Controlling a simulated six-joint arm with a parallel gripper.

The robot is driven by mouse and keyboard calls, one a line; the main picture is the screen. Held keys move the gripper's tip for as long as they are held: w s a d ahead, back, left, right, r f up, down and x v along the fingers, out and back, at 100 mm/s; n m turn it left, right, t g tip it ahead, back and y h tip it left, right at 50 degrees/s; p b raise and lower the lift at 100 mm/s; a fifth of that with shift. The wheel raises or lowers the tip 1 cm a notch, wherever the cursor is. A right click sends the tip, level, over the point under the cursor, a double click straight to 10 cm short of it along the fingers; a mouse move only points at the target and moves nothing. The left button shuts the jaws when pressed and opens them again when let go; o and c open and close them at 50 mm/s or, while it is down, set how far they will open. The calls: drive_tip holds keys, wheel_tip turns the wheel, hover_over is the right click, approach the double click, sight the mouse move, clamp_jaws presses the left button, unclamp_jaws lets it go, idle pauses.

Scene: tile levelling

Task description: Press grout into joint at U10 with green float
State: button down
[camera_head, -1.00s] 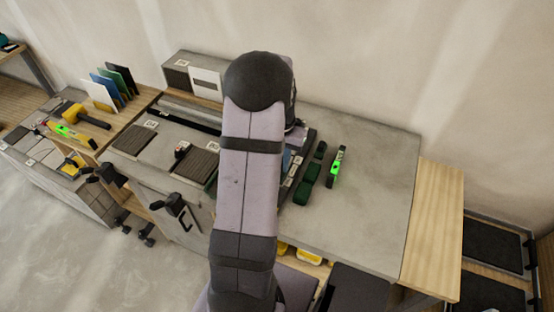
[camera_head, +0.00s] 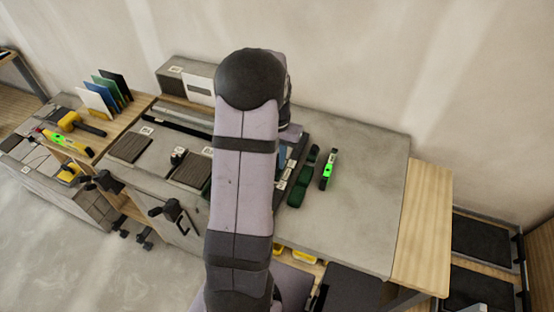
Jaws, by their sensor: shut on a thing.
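My arm fills the middle of the head view and hides the bench behind it. My gripper and anything held in it are hidden behind my arm. Several dark green block-like pieces (camera_head: 301,182) lie in a row on the grey bench, just right of my arm. I cannot tell whether one of them is the green float. A dark strip with small pale pieces (camera_head: 287,165) shows partly between my arm and the green pieces. The joint at U10 cannot be made out.
A bright green and black level (camera_head: 328,169) lies right of the green pieces. The grey bench top (camera_head: 365,195) is clear further right. On the left are dark ribbed panels (camera_head: 190,170), a yellow mallet (camera_head: 70,121), another level (camera_head: 65,142) and upright coloured sheets (camera_head: 110,90). Black clamps (camera_head: 108,181) stick out in front.

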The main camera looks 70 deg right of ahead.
wheel_tip(320, 180, up, 4)
drive_tip(key=p, duration=0.2)
drive_tip(key=shift+p, duration=0.3)
drive_tip(key=w+a+f+n+b, duration=0.1)
drive_tip(key=w+a+n, duration=0.15)
drive_tip(key=w, duration=0.55)
drive_tip(key=w+a+f+n+b, duration=0.15)
drive_tip(key=w+a, duration=0.25)
drive_tip(key=w, duration=0.4)
drive_tip(key=w+a+n+b, duration=0.1)
drive_tip(key=w+a+n, duration=0.2)
drive_tip(key=w+a, duration=0.4)
drive_tip(key=w+a+n+b, duration=0.2)
drive_tip(key=w+a+n, duration=0.15)
drive_tip(key=a, duration=0.65)
drive_tip(key=a+f+n, duration=0.2)
drive_tip(key=a+n, duration=0.1)
drive_tip(key=a, duration=0.6)
drive_tip(key=a+f+n+b, duration=0.1)
drive_tip(key=a+f+n, duration=0.2)
drive_tip(key=a, duration=0.5)
drive_tip(key=shift+s+a+n, duration=0.2)
drive_tip(key=shift+a+n, duration=0.15)
drive_tip(key=shift+n, duration=0.4)
